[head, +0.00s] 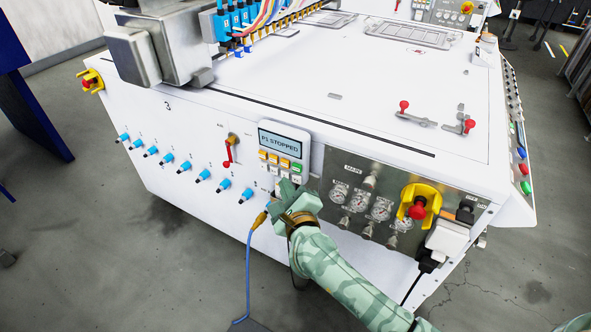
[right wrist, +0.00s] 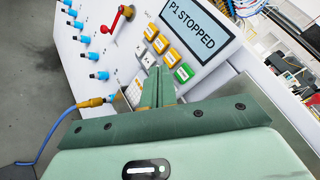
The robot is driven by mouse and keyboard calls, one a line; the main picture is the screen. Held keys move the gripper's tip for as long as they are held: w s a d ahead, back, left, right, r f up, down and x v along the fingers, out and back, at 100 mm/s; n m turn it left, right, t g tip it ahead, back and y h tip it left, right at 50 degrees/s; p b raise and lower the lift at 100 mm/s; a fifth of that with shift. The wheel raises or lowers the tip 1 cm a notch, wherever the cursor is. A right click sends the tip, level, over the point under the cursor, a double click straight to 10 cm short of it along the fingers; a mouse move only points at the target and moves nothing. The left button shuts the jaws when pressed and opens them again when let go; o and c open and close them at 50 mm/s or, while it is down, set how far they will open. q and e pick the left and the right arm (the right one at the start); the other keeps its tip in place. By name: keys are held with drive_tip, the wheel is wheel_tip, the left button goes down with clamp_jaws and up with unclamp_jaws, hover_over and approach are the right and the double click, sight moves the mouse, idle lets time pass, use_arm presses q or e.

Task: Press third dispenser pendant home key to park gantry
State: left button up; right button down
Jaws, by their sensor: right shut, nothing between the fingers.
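The pendant (head: 282,150) is a light grey box on the front of the white machine marked 3. Its screen reads "P1 STOPPED", also legible in the right wrist view (right wrist: 194,32). Below the screen are several orange keys, a green key (right wrist: 183,73) and smaller white keys. I cannot read which is the home key. My right gripper (head: 286,188) is shut and empty, its fingertips (right wrist: 160,75) over the lower white keys and hiding some of them. I cannot tell whether the tips touch a key. My left gripper is not in view.
A red-handled lever (head: 229,150) and several blue fittings (head: 167,158) sit left of the pendant. A gauge panel with a red stop button (head: 418,208) on yellow is to the right. A blue cable (head: 248,270) hangs from a brass connector below.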

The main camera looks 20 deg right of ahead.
sight(292, 168)
drive_tip(key=shift+w+d, duration=0.8)
drive_tip(key=shift+d, duration=0.2)
drive_tip(key=shift+d, duration=0.1)
idle(1.3)
drive_tip(key=shift+w+d, duration=0.25)
drive_tip(key=shift+w+d+p, duration=0.3)
drive_tip(key=shift+w+d, duration=0.05)
drive_tip(key=shift+d, duration=0.1)
idle(1.0)
drive_tip(key=shift+s+a, duration=0.6)
drive_tip(key=shift+a, duration=0.15)
drive_tip(key=shift+s+a, duration=0.1)
drive_tip(key=shift+s+a+p, duration=0.35)
drive_tip(key=shift+s+a, duration=0.4)
drive_tip(key=shift+a, duration=0.2)
drive_tip(key=shift+s+a+p, duration=0.3)
drive_tip(key=shift+s+a, duration=0.4)
drive_tip(key=shift+a, duration=0.25)
